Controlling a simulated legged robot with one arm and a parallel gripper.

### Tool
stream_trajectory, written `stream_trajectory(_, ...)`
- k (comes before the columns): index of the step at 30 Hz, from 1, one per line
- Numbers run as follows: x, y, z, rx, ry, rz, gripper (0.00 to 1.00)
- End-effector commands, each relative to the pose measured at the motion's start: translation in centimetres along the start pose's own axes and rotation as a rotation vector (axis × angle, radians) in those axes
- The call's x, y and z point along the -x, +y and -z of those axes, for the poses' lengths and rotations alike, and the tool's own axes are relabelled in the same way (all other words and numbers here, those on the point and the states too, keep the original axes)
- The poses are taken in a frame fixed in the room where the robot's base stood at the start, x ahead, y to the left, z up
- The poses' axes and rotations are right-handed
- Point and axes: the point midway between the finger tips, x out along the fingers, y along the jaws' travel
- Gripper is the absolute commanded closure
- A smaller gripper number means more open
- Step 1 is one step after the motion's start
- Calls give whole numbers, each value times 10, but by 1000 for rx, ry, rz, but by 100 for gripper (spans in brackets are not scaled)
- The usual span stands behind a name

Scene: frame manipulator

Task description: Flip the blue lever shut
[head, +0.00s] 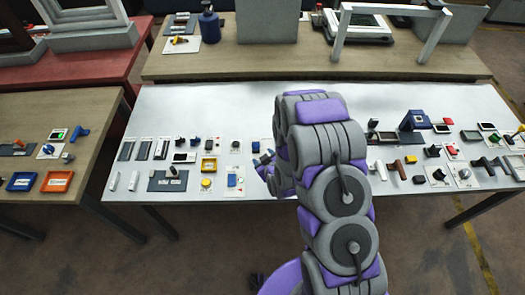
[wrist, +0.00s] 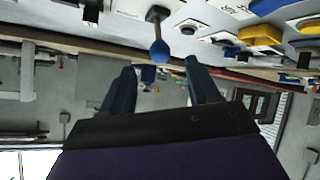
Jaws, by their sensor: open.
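In the wrist view, a lever with a round blue knob (wrist: 159,50) on a dark stem hangs from its plate at the top of the picture. My gripper (wrist: 160,66) is open, with one finger to each side of the picture's middle. The blue knob shows between and just beyond the fingertips; I see no contact. In the head view, my gripper (head: 267,170) is low at the middle of the white table, largely hidden by my arm. The blue lever cannot be made out clearly there.
The white table (head: 150,105) carries rows of switches, buttons and handles on both sides of my arm. A yellow-framed part (wrist: 260,35) shows right of the lever in the wrist view. A wooden table with blue and orange trays (head: 57,181) stands at the left.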

Motion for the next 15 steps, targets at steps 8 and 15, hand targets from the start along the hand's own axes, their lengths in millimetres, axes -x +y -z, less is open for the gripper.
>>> stream_trajectory(8,21,1,2,-1,-5,2,39)
stream_trajectory(15,36,0,2,-1,-5,2,39)
